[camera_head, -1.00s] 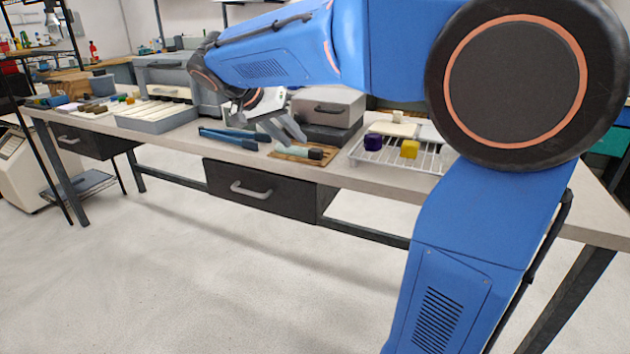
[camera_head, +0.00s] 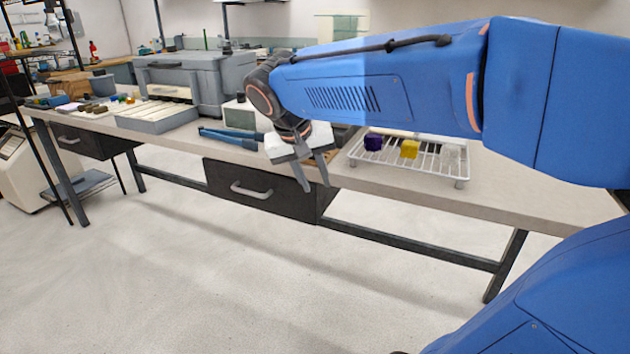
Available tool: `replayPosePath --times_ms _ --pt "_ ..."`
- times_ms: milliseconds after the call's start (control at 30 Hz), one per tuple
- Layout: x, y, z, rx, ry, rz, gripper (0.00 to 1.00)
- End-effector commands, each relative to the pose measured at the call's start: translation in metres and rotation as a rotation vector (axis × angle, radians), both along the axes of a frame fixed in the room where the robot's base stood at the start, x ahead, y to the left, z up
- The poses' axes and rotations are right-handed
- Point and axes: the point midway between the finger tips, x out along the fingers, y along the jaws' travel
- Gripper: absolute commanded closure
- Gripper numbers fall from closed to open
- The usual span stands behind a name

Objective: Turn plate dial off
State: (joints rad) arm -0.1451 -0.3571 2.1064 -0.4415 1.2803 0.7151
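My gripper (camera_head: 317,187) hangs over the front edge of the bench, fingers pointing down. Its two fingers are apart with nothing visible between them. No dial can be made out in this view. A small white box with a greenish front (camera_head: 240,114) stands on the bench left of my gripper, partly behind my wrist; I cannot tell whether it is the plate. My arm and gripper cover much of the bench area behind them.
A wire rack (camera_head: 440,170) right of my gripper holds a purple cube (camera_head: 373,142) and a yellow cube (camera_head: 409,149). Blue tongs (camera_head: 230,138) lie to the left. A closed drawer (camera_head: 262,196) is below. The bench's right part (camera_head: 540,205) is clear.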

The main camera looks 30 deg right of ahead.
Motion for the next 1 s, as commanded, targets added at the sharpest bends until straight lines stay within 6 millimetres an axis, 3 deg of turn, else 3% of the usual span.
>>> replayPosePath --times_ms 367,500,567,667,1000 --pt "-0.004 0.001 -0.002 0.008 0.001 0.011 0.72" --pt "0.002 0.001 0.001 0.004 0.001 0.017 1.00" --pt "0.012 0.001 0.007 -0.003 -0.001 0.029 1.00" --pt "0.042 0.001 0.026 -0.022 -0.008 0.061 1.00" --pt "0.183 0.001 0.107 -0.134 -0.038 0.215 1.00"
